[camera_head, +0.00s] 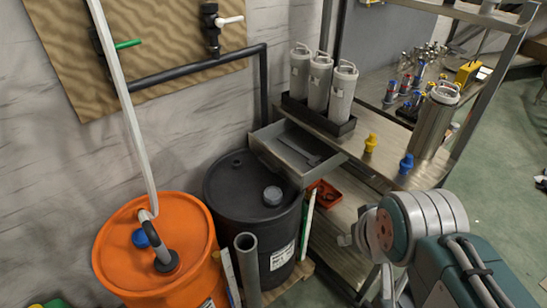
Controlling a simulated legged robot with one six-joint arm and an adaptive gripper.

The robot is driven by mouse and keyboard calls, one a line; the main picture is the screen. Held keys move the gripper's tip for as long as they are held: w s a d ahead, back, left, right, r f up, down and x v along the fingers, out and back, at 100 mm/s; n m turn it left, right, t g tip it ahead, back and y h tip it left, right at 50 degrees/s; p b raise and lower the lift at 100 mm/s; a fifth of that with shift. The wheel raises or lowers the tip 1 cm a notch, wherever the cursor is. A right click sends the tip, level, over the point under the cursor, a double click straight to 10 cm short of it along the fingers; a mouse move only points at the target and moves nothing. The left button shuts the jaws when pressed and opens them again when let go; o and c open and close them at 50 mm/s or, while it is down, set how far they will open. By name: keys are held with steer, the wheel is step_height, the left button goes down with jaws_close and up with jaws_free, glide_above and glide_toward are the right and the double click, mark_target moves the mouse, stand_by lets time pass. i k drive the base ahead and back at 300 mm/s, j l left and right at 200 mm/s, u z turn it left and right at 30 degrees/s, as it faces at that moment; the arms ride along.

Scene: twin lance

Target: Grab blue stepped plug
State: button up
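The blue stepped plug (406,164) stands upright near the front edge of the metal shelf, to the right of a similar yellow plug (370,142). Nothing touches the blue plug. My arm reaches in from the bottom right, with its grey and teal joint below the plug in the picture. Only a pale part of my gripper (347,240) seems to show at the left of that joint, apart from the plug and lower in the picture. The fingers are mostly hidden, so their opening cannot be made out.
A steel canister (434,122) stands close behind and right of the blue plug. Several grey canisters (319,82) sit in a black tray (318,122). A shelf post (485,85) rises at right. An open metal drawer (290,150), black drum (255,205) and orange drum (130,265) are left.

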mark_target(406, 163)
steer(key=i+z, duration=0.2)
steer(key=z, duration=0.15)
steer(key=i+z, duration=0.45)
steer(key=z, duration=0.25)
